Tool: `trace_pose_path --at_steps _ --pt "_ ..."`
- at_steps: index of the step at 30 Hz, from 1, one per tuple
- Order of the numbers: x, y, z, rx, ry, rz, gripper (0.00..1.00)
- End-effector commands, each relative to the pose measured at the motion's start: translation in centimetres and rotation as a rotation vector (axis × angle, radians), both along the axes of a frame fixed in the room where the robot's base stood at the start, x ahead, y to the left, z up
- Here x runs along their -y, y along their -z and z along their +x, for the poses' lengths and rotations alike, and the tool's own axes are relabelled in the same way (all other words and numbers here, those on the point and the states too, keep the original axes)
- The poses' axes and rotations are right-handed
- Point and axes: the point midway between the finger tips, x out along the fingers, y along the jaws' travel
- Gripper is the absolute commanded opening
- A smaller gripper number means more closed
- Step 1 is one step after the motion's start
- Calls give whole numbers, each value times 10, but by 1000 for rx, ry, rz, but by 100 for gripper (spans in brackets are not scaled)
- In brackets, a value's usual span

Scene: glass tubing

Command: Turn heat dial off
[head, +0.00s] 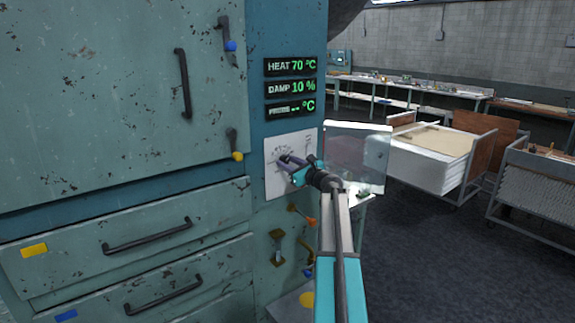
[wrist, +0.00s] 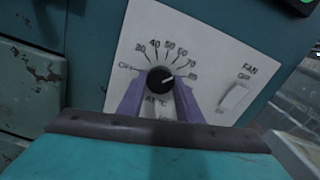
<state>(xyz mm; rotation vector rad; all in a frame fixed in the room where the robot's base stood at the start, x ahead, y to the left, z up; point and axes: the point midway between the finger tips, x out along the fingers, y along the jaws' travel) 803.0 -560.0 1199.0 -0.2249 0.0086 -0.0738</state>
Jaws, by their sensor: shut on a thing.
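The black round heat dial (wrist: 160,78) sits on a white panel (wrist: 205,45) marked OFF at the left and numbers rising to the right. Its white pointer line aims up and right, near the 70 mark. My gripper (wrist: 161,87) is shut on the dial, with one purple finger on each side. In the head view my gripper (head: 288,161) reaches the white panel (head: 304,148) and mostly hides the dial. The heat display (head: 291,66) above reads 70 °C.
A white FAN switch (wrist: 235,97) is on the same panel to the right. A clear hinged cover (head: 357,157) stands open beside the panel. Cabinet doors and drawers (head: 150,245) are to the left; open floor (head: 440,270) lies right.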

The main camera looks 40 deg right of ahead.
Motion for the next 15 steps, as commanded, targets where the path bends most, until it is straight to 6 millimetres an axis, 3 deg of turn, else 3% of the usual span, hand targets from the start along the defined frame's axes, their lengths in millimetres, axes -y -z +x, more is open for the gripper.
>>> trace_pose_path --at_steps 15 --pt "0 5 0 -16 -1 -248 10"
